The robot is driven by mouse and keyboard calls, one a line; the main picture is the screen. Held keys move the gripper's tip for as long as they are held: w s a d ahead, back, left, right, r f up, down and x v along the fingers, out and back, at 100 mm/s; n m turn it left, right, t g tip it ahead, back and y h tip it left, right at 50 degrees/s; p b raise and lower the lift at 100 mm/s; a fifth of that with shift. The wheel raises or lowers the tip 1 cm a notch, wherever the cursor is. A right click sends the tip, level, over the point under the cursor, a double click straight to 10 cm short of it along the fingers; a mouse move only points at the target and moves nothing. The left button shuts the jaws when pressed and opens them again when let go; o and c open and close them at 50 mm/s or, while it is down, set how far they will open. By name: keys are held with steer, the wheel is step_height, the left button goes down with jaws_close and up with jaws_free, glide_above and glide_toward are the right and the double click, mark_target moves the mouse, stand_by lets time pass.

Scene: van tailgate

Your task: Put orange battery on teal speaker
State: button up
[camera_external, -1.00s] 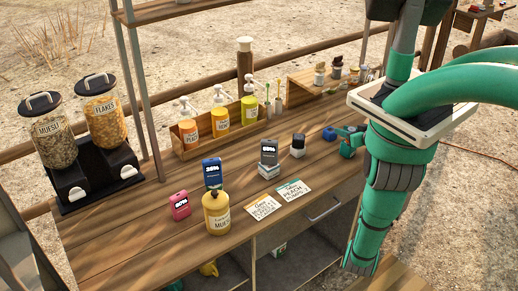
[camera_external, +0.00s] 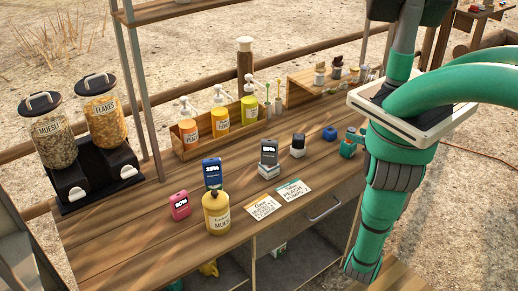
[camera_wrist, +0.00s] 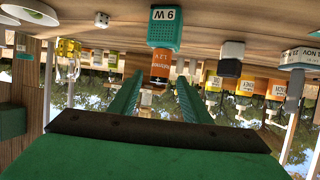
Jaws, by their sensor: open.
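The wrist view is upside down, with the tabletop along its upper part. The teal speaker (camera_wrist: 165,32), marked "9 W", stands on the tabletop there. The orange battery (camera_wrist: 161,68) rests upright on its top face. My gripper (camera_wrist: 160,82) is open and empty, its two green fingers pointing at the battery, one to each side of its line and apart from it. In the external view the teal speaker (camera_external: 347,150) is near the right end of the counter, beside my green arm. My fingers are mostly hidden behind the arm there.
A blue item (camera_external: 329,133) and a white block with a black top (camera_external: 298,147) stand left of the speaker. A grey device (camera_external: 269,153) stands on a white block. Two cards (camera_external: 262,207) lie at the front. A wooden bottle box (camera_external: 205,128) stands behind.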

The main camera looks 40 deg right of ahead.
mark_target(346, 173)
steer(key=v, duration=0.3)
steer(key=shift+s, duration=0.15)
stand_by(0.5)
